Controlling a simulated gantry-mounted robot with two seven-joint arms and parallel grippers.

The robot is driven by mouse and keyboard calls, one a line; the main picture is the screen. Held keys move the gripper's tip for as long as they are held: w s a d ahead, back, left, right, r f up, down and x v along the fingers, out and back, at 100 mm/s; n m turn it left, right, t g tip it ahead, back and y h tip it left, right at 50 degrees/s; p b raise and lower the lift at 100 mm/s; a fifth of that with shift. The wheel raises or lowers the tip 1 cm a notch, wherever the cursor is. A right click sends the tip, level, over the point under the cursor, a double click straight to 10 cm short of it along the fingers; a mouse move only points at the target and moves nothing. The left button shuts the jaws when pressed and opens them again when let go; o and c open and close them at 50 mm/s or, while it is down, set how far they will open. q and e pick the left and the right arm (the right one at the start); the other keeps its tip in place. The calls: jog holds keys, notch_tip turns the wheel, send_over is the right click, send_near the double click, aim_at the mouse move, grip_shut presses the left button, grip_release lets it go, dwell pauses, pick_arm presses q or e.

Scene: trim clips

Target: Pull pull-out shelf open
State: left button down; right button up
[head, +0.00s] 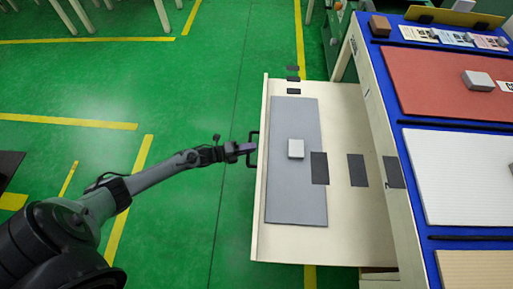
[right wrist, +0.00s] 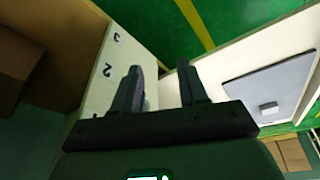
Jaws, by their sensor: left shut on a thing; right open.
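The pull-out shelf (head: 345,110) is a cream drawer-like board that stands well out to the left from the cabinet (head: 385,150) in the head view. A black bow handle (head: 251,150) is on its left front edge. My left gripper (head: 246,149) is shut on the handle. A grey mat (head: 297,195) lies on the shelf with a small light block (head: 296,149) on it. In the right wrist view my right gripper (right wrist: 160,88) is open and empty; part of the shelf (right wrist: 215,70) and its mat (right wrist: 270,80) show at the right.
The cabinet top is blue with a red mat (head: 430,85) and a white mat (head: 460,175). Several dark patches lie on the shelf. Brown boxes (right wrist: 25,65) show in the right wrist view.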

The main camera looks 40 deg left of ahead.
pick_arm(q)
jog(key=shift+s+a+f, duration=0.15)
jog(key=shift+s+a, duration=0.05)
jog(key=shift+a, duration=0.1)
jog(key=c, duration=1.5)
grip_release()
jog(key=shift+o, duration=0.5)
jog(key=shift+a, duration=0.1)
